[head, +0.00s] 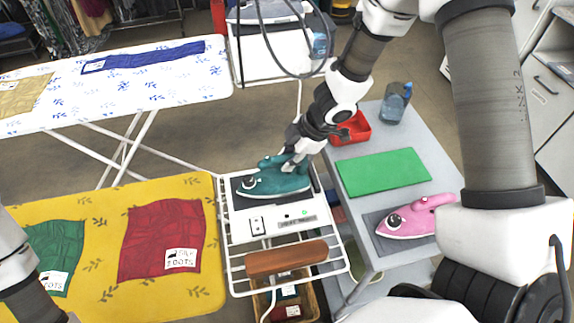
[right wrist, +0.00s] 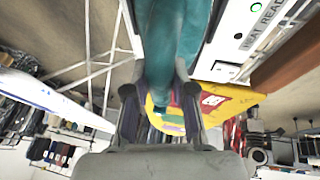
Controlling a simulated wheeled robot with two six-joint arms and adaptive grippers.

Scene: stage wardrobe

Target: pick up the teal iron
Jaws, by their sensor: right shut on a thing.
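The teal iron (head: 275,183) is on the dark pad of a white iron rest (head: 240,230), its tip pointing left; I cannot tell whether its sole still touches the pad. My right gripper (head: 291,160) reaches down from the upper right and is shut on the iron's handle. In the right wrist view the two fingers (right wrist: 157,95) close on both sides of the teal handle (right wrist: 160,50). My left gripper is out of view; only part of my left arm shows at the lower left of the head view.
A pink iron (head: 412,222) stands on the grey side table (head: 355,195) with a green cloth (head: 382,172), red tray (head: 352,130) and blue bottle (head: 395,103). A yellow ironing board (head: 100,205) is left of the rest; a white patterned board (head: 130,90) lies behind. A wooden-topped bar (head: 287,258) is in front.

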